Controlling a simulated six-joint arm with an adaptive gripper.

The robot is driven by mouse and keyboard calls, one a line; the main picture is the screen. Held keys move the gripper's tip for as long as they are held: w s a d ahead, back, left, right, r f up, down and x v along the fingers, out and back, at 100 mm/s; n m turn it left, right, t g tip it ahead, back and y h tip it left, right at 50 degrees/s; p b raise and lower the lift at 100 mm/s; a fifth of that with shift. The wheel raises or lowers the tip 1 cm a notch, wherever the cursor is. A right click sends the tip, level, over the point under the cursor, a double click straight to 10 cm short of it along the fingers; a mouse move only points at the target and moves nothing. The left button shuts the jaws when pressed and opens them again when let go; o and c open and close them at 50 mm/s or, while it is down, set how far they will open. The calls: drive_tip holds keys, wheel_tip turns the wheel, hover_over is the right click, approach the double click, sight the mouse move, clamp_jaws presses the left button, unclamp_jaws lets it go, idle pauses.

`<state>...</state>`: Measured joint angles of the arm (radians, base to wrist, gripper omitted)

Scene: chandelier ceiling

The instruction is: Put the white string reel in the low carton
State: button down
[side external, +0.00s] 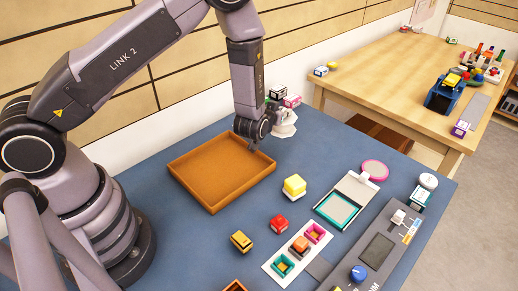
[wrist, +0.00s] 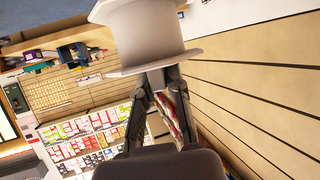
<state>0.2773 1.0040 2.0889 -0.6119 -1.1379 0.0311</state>
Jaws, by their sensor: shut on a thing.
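The white string reel (wrist: 143,42) fills the top of the wrist view, with wide flanges and a narrower middle. My gripper (wrist: 157,82) is shut on it, a dark finger on either side of its lower end. In the side view the reel (side external: 285,124) shows just right of my gripper (side external: 268,127), partly hidden by it. The low carton is a shallow orange-brown tray (side external: 245,189) on the blue table. It looks empty. My gripper and the reel are by its far right corner, with the reel outside its walls in the picture; their height is hard to tell.
A yellow-and-white block (side external: 294,187), a red block (side external: 279,223) and a yellow block (side external: 241,241) stand right of and before the carton. Beyond them are a strip of coloured cups (side external: 283,265), an open flat box (side external: 340,208) and a control panel (side external: 378,250). Small boxes (side external: 291,101) stand behind my gripper.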

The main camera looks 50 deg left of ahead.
drive_tip(key=s+a+n+g+y, duration=0.2)
drive_tip(key=s+n+g+y, duration=0.25)
drive_tip(key=s, duration=0.45)
drive_tip(key=s+a+n+g+y, duration=0.25)
drive_tip(key=s+n+y, duration=0.2)
drive_tip(key=s, duration=0.35)
hover_over(229, 175)
drive_tip(key=shift+n+g+h, duration=0.3)
drive_tip(key=shift+n+h, duration=0.1)
wheel_tip(229, 175, down, 8)
drive_tip(key=shift+f, duration=0.2)
drive_tip(key=shift+f, duration=0.1)
drive_tip(key=c, duration=1.1)
unclamp_jaws()
drive_tip(key=shift+c, duration=0.2)
